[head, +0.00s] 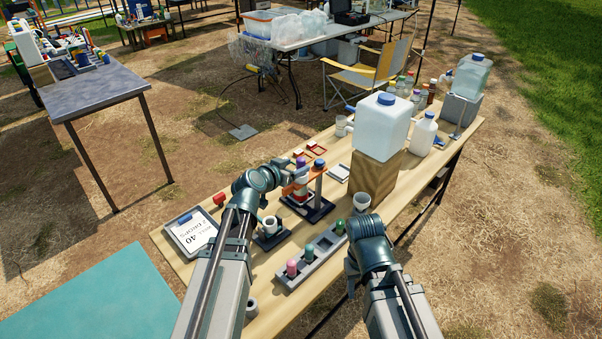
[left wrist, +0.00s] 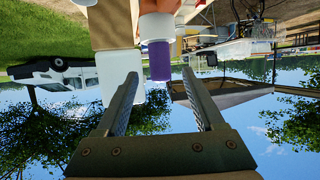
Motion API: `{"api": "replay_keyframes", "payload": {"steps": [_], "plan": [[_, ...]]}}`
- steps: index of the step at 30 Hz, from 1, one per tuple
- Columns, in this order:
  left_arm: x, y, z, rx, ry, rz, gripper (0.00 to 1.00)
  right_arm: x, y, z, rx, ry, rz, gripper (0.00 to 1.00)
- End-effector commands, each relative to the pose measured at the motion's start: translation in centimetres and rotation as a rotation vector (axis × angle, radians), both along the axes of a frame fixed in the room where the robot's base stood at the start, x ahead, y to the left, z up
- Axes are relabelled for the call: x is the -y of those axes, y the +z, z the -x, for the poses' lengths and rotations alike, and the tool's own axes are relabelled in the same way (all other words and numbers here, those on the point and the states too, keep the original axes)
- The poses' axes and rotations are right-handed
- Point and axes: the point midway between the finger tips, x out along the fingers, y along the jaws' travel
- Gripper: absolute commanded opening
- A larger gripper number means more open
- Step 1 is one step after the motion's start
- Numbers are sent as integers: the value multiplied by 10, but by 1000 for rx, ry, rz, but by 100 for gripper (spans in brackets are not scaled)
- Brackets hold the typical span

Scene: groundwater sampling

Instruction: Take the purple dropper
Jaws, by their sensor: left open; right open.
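The purple dropper (head: 300,161) is upright in the small stand with an orange arm (head: 316,172), with its purple bulb on top. In the left wrist view, which is upside down, the purple bulb (left wrist: 160,60) and a white collar (left wrist: 157,27) show between the fingertips. My left gripper (left wrist: 160,75) is open, one finger on each side of the bulb, with gaps on both sides. In the head view my left gripper (head: 287,178) is at the stand. My right gripper (head: 352,266) is low by the table's front edge, its fingers mostly hidden by my wrist.
A grey rack (head: 322,252) with pink and green droppers lies in front. A clipboard (head: 192,232) lies left; a wooden block (head: 374,178) with a large container (head: 382,127) stands right.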

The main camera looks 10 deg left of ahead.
Motion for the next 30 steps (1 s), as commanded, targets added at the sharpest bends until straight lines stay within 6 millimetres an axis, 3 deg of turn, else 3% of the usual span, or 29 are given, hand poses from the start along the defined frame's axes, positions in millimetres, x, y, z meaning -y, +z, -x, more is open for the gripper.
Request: {"api": "replay_keyframes", "payload": {"steps": [1, 3, 13, 22, 30], "plan": [[3, -8, -13, 0, -1, 0, 70, 0, -8, 0, 0, 0, 0, 50], [6, -10, -21, 1, -1, 2, 70, 0, -11, 0, 0, 0, 0, 50], [9, -15, -29, 0, 0, 0, 70, 0, -15, 0, 0, 0, 0, 50], [20, -35, -65, 0, -1, 0, 70, 0, -35, 0, 0, 0, 0, 50], [22, -34, -67, 0, 1, 1, 70, 0, -34, 0, 0, 0, 0, 50]]}}
